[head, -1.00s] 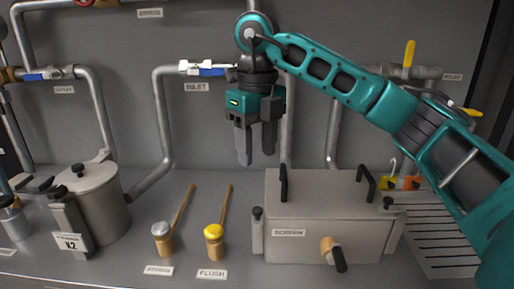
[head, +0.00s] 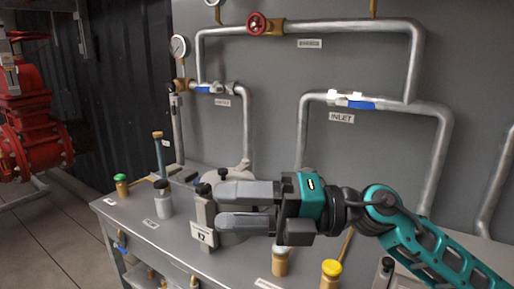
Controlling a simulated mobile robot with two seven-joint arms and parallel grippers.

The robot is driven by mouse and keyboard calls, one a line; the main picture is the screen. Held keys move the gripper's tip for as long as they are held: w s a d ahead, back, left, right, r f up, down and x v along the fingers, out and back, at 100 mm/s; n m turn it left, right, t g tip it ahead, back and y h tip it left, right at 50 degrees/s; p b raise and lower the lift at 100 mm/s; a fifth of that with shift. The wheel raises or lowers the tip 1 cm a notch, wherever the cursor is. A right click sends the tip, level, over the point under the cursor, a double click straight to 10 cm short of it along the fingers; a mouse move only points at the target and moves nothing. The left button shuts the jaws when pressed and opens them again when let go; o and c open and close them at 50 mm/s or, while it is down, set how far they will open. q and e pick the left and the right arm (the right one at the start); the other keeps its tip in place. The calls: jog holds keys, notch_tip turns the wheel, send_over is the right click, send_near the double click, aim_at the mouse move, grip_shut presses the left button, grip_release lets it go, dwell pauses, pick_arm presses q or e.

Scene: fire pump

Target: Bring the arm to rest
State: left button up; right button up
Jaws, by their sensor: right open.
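My right arm (head: 425,245) is teal and dark grey and comes in from the lower right. Its right gripper (head: 222,207) is open and points left, level. Its two grey fingers lie one above the other with a gap between them. The gripper covers most of the grey lidded pot (head: 232,174) behind it. I see nothing held between the fingers. I cannot tell whether the fingertips touch the pot's upright clamp (head: 203,206). My left gripper is out of view.
The grey bench (head: 110,212) carries a yellow-capped tool (head: 331,269) and a green-capped one (head: 120,180). Pipes with a red handwheel (head: 257,23) and a blue-handled inlet valve (head: 360,104) run along the wall. A red pump (head: 35,135) stands at far left.

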jog(key=w+d+r+m+t+h, duration=0.1)
jog(key=w+d+m+t, duration=0.2)
jog(key=m+t, duration=0.6)
jog(key=w+d+r+m+t, duration=0.15)
jog(key=d+m+t, duration=0.25)
jog(key=m+t, duration=0.45)
jog(key=d+f+m+h, duration=0.5)
jog(key=f+m+h, duration=0.3)
jog(key=d+f+m+h, duration=0.6)
jog(key=f+m+h, duration=0.2)
jog(key=s+d+f+m+g+h, duration=0.1)
jog(key=s+d+f+m+g, duration=0.15)
jog(key=s+f+g, duration=0.6)
jog(key=s+d+f+m+g, duration=0.1)
jog(key=s+d+f+g, duration=0.3)
jog(key=s+f, duration=0.75)
jog(key=w+a+f+t+y, duration=0.1)
jog(key=w+a+f+t, duration=0.3)
jog(key=f, duration=0.4)
jog(key=shift+w+t, duration=0.75)
jog(key=shift+t, duration=0.45)
